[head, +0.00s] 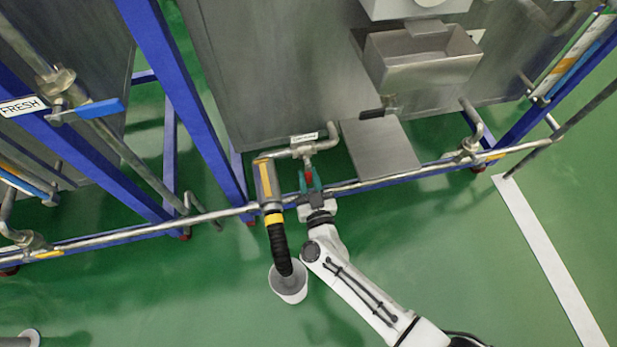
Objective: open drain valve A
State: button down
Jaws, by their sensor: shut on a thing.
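A drain valve (307,153) sits on the short steel pipe below the grey tank, under a small white label too small to read. Its red handle (308,176) points down toward me. My gripper (309,181), with teal fingers, is shut on the red handle. The fingers hide most of the handle, and the valve's inner position cannot be seen.
A steel outlet with a yellow band (267,185) and black hose (280,250) runs down into a grey-white cup (289,284) just left of my arm. A flat steel plate (380,148) lies to the right.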

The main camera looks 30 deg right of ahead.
dwell(0.4)
jog(key=n+p, duration=0.1)
jog(key=d+n+p, duration=0.1)
jog(key=p, duration=0.1)
jog(key=shift+s+d+r, duration=0.1)
jog(key=shift+s+r, duration=0.05)
jog(key=shift+r, duration=0.15)
jog(key=n+p, duration=0.1)
jog(key=d+n+p, duration=0.1)
jog(key=n+p, duration=0.1)
jog(key=shift+s+d+r+n, duration=0.25)
jog(key=shift+d+r+n, duration=0.05)
jog(key=shift+d, duration=0.1)
jog(key=d+r+n+p, duration=0.3)
jog(key=r+n+p, duration=0.2)
jog(key=n+p, duration=0.4)
jog(key=shift+s+d+r+n, duration=0.15)
jog(key=shift+s+n, duration=0.3)
jog(key=shift+n, duration=1.25)
jog(key=c, duration=1)
grip_release()
